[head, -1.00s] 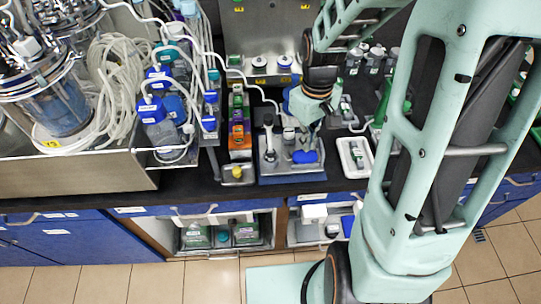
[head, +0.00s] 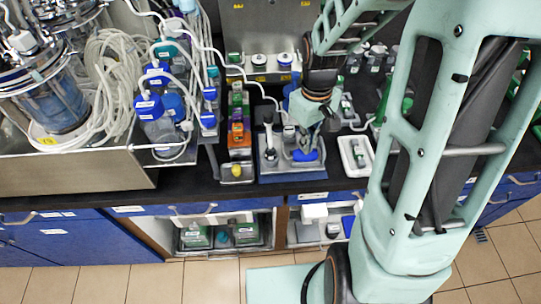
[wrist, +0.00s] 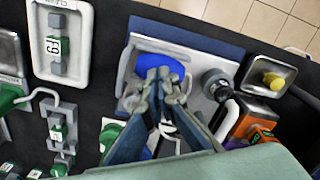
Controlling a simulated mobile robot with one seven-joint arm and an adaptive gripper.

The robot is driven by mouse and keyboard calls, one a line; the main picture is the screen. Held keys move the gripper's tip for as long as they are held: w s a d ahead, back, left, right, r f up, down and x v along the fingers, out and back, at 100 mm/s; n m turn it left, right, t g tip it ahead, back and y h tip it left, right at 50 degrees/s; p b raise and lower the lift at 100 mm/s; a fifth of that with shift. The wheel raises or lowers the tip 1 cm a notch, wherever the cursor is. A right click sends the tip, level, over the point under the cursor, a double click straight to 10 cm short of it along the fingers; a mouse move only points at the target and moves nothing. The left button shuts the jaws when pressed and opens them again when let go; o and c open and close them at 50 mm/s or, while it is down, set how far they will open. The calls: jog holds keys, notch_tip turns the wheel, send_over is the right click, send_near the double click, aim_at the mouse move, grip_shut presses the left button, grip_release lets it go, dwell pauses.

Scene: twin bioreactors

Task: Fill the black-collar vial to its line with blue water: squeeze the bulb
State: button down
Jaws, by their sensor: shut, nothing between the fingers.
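The blue bulb (head: 305,156) lies on a grey plate at the front of a blue-edged station (head: 290,178) on the counter. In the wrist view the bulb (wrist: 170,66) is partly covered by my fingertips. My gripper (head: 308,148), seen also in the wrist view (wrist: 164,76), points down at the bulb with its fingers together and nothing between them. I cannot tell whether the tips press on it. A black-topped upright piece (head: 268,120) stands beside the bulb; it also shows in the wrist view (wrist: 217,84). I cannot make out the vial's collar, fill line or water level.
Bottles with blue caps and tubing crowd the left. The counter's front edge is close.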

jog(key=shift+f, duration=0.35)
jog(key=shift+f+b, duration=0.5)
jog(key=shift+b, duration=0.05)
jog(key=shift+r, duration=0.1)
jog(key=shift+r+p, duration=1.45)
jog(key=shift+r, duration=0.2)
jog(key=shift+f, duration=0.25)
